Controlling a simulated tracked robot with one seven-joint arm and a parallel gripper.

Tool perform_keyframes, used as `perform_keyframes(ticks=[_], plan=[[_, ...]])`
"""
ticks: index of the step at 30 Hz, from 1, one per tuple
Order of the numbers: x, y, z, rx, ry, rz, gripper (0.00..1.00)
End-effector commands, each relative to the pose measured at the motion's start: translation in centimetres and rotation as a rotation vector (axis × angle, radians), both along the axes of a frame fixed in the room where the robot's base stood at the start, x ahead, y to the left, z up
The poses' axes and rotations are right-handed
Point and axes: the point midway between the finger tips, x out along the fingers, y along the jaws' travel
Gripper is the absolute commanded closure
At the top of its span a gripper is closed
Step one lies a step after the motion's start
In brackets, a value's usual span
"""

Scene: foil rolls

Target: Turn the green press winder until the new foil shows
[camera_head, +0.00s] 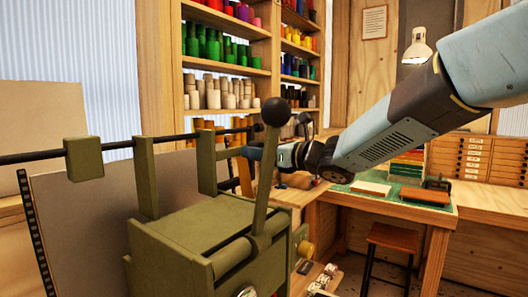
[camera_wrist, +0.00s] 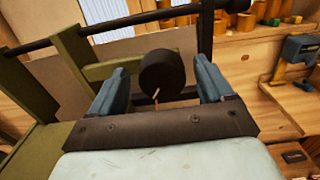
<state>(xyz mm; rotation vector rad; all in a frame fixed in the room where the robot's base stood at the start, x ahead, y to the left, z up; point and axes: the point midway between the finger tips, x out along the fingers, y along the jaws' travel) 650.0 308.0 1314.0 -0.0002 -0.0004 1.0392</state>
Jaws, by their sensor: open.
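The green press (camera_head: 190,232) stands at the front left of the head view, with its black-knobbed lever (camera_head: 262,195) upright. My gripper (camera_head: 254,153) reaches in from the right, behind the lever, which partly hides it. In the wrist view my gripper (camera_wrist: 160,68) is open, with one blue finger on each side of a dark round knob (camera_wrist: 161,72). The knob seems to belong to the winder, beside a green arm (camera_wrist: 118,67). I cannot tell whether a finger touches it. I cannot make out the foil.
A black rod (camera_head: 110,145) runs across green uprights (camera_head: 147,178) above the press. Shelves of colored rolls (camera_head: 222,45) stand behind. A workbench (camera_head: 400,208) with a green mat and a stool (camera_head: 390,237) are at the right.

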Motion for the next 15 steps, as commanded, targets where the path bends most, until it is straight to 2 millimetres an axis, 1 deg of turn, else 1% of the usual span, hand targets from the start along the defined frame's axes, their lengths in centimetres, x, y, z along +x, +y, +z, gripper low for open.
perform_keyframes(ticks=[2,15], plan=[[0.00,-0.02,-0.01,0.000,0.000,0.000,0.21],[-0.02,-0.03,-0.03,0.001,0.001,0.000,0.63]])
